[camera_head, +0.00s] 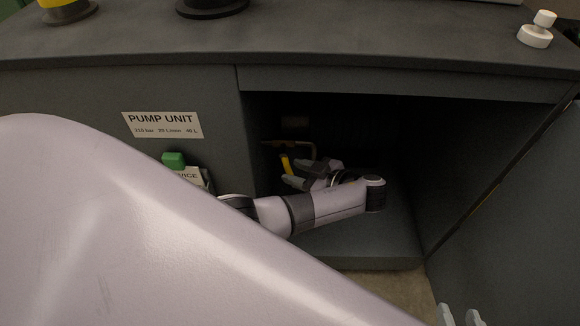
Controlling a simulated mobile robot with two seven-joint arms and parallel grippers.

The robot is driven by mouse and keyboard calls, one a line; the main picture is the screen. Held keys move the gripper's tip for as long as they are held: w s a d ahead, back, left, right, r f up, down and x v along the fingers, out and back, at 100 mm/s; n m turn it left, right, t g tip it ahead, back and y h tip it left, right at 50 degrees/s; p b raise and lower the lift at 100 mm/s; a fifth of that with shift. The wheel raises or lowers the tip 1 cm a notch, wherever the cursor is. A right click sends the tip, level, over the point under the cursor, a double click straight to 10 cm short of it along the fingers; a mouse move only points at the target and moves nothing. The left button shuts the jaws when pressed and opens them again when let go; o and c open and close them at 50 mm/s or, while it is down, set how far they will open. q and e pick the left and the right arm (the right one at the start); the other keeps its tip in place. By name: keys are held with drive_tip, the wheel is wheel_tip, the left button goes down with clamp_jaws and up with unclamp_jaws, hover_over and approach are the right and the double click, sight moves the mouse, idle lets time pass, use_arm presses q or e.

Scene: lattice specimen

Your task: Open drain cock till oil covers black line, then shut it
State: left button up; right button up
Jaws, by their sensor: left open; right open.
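The drain cock shows as a yellow lever (286,163) below a thin brass-coloured pipe (301,145) inside the dark open cabinet. My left gripper (293,174) is inside the cabinet, just right of and below the lever, with its fingers apart. I cannot tell whether a finger touches the lever. My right gripper (459,315) is at the bottom right edge, in front of the cabinet, open with nothing seen between its fingertips. I see no oil, no black line and no vessel under the cock; my large pale arm hides the lower left and part of the floor.
The grey pump unit cabinet (85,90) has a "PUMP UNIT" label (162,125) and a green block (173,160) above a partly hidden sign (190,176). Its door (500,180) stands open at right. A white knobbed object (536,36) stands on top. A floor strip (395,288) is clear.

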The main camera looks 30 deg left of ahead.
sight(291, 170)
use_arm(q)
drive_tip(key=shift+x, duration=1.7)
clamp_jaws()
drive_tip(key=shift+a, duration=0.1)
